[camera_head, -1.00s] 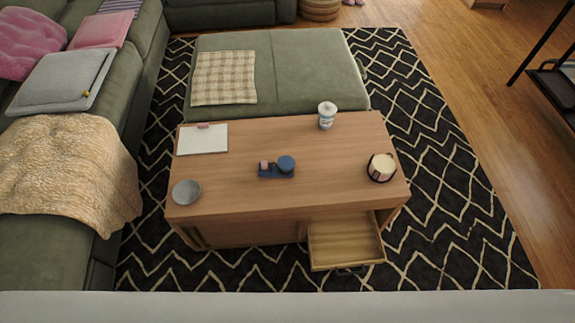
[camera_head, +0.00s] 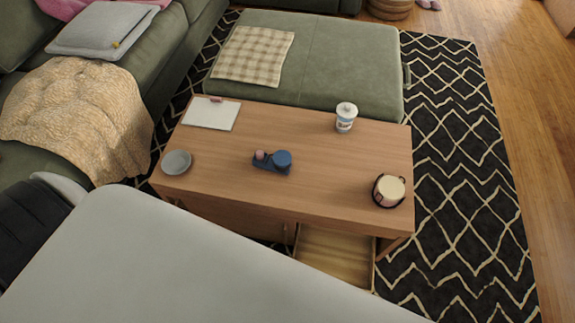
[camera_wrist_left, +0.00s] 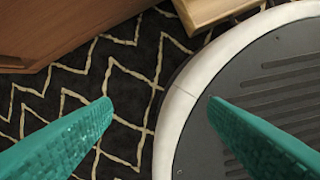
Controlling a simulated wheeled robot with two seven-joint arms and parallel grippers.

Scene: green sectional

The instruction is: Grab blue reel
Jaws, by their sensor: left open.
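The blue reel (camera_head: 282,159) sits on the wooden coffee table (camera_head: 330,180), on the right side of a small dark blue holder (camera_head: 270,166) that also carries a small pink piece. In the left wrist view my left gripper (camera_wrist_left: 158,105) is open and empty, its two teal fingers apart above the patterned rug and my own round base. The reel is not in the wrist view. My right gripper is in neither view.
On the table are a grey bowl (camera_head: 177,162), a clipboard (camera_head: 211,113), a white cup (camera_head: 346,117) and a cream candle-like jar (camera_head: 389,190). A drawer (camera_head: 334,256) stands open at the front. A green ottoman (camera_head: 330,60) borders the far side.

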